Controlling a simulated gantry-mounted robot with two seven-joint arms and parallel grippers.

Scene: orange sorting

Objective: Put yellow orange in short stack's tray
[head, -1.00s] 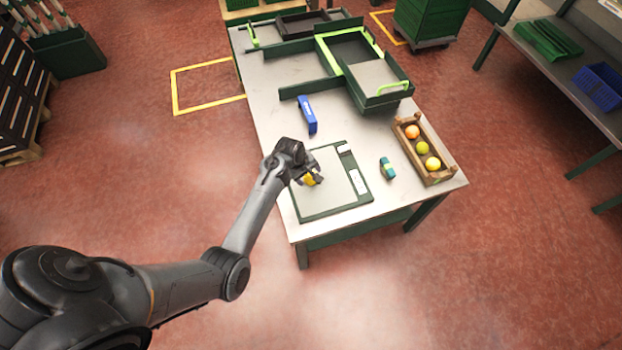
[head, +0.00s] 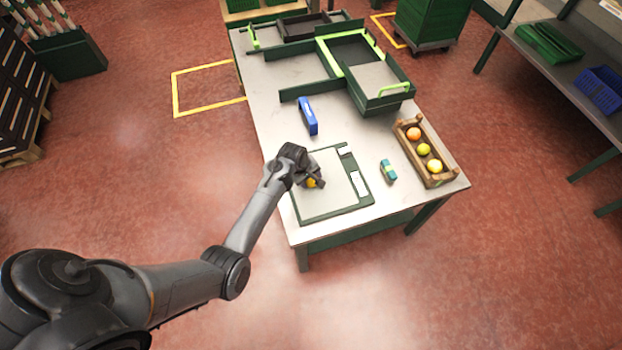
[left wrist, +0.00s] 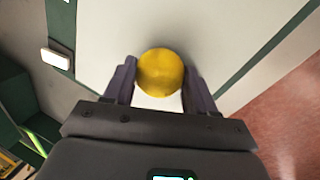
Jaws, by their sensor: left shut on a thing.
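A yellow orange (left wrist: 161,73) sits between the fingers of my left gripper (left wrist: 160,85) in the left wrist view. In the head view my left gripper (head: 314,184) is over the white, green-edged board (head: 325,208) at the table's near end, and a little of the yellow orange (head: 311,184) shows under it. The gripper is shut on the orange. Two stacks of trays stand at the back: a taller one with a light-green-edged tray (head: 383,87) at right, and a lower one with a dark tray (head: 302,24) further back. My right gripper is not in view.
A wooden crate (head: 447,182) at the table's right holds an orange fruit and two yellow-green ones. A blue object (head: 307,115) and a small teal object (head: 387,170) stand on the table (head: 268,113).

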